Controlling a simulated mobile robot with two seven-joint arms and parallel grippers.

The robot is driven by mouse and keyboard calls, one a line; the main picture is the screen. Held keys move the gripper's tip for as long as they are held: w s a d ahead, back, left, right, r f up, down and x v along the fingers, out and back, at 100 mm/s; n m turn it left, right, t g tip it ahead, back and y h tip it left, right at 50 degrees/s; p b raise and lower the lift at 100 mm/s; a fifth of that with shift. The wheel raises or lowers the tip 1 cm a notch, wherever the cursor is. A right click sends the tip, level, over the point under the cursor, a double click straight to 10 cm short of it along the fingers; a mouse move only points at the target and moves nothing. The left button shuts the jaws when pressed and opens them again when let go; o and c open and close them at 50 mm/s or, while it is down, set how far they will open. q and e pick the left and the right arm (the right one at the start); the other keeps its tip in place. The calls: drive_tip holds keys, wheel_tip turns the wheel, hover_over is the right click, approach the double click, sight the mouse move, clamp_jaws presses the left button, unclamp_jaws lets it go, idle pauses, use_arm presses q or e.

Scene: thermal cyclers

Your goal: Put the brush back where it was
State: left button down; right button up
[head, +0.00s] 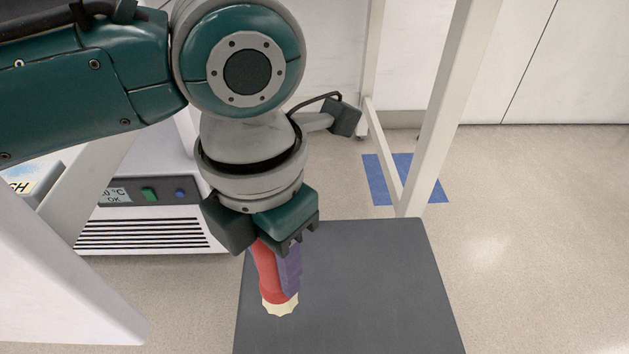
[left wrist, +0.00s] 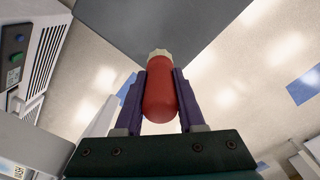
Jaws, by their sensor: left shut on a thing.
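The brush has a red handle (head: 265,268) and a cream, scalloped tip (head: 280,305). My left gripper (head: 282,266) is shut on it, and the brush hangs tip down in the head view. In the left wrist view the rounded red end (left wrist: 160,100) sits between two purple fingers, with the cream tip pointing away. Part of the handle is hidden by a finger in the head view. The brush's former place cannot be made out. My right gripper is not in view.
A dark grey flat slab (head: 350,285) lies below the brush; I cannot tell the gap. A white machine (head: 150,237) with vents and a small display stands left. White frame posts (head: 455,100) rise behind. A blue floor patch (head: 383,180) lies beyond; the floor right is clear.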

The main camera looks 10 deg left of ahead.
sight(281, 295)
use_arm(q)
wheel_tip(281, 295, down, 8)
drive_tip(key=b, duration=0.3)
drive_tip(key=shift+r, duration=0.2)
drive_tip(key=shift+f+b, duration=1.05)
drive_tip(key=shift+f, duration=0.9)
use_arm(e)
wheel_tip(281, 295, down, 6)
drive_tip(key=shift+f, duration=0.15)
use_arm(q)
drive_tip(key=shift+f, duration=0.1)
drive_tip(key=shift+f, duration=0.15)
drive_tip(key=c, duration=0.5)
unclamp_jaws()
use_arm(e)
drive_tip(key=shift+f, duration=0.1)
